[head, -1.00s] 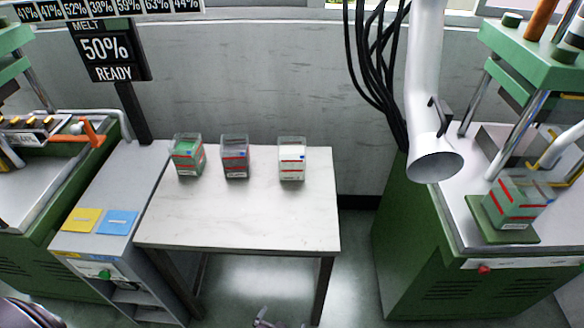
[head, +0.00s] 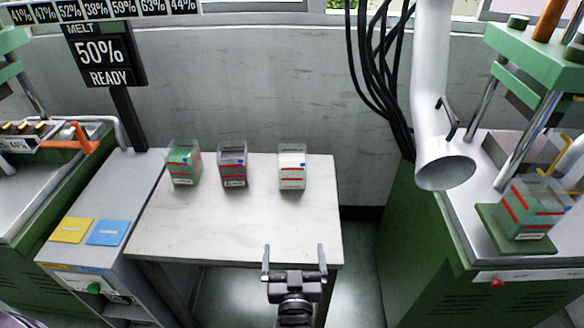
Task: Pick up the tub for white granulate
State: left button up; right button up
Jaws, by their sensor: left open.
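My right gripper is not in view.
The table top (head: 230,222) is clear between the front edge and the tubs. A white duct (head: 436,150) hangs to the right. A green machine at the right holds another green tub (head: 533,207). Yellow (head: 71,230) and blue (head: 107,232) cards lie on the grey cabinet.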

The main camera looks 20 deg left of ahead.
aim_at(291, 158)
jog(key=i+j, duration=0.2)
jog(key=i, duration=0.25)
jog(key=i+j, duration=0.25)
jog(key=i, duration=0.15)
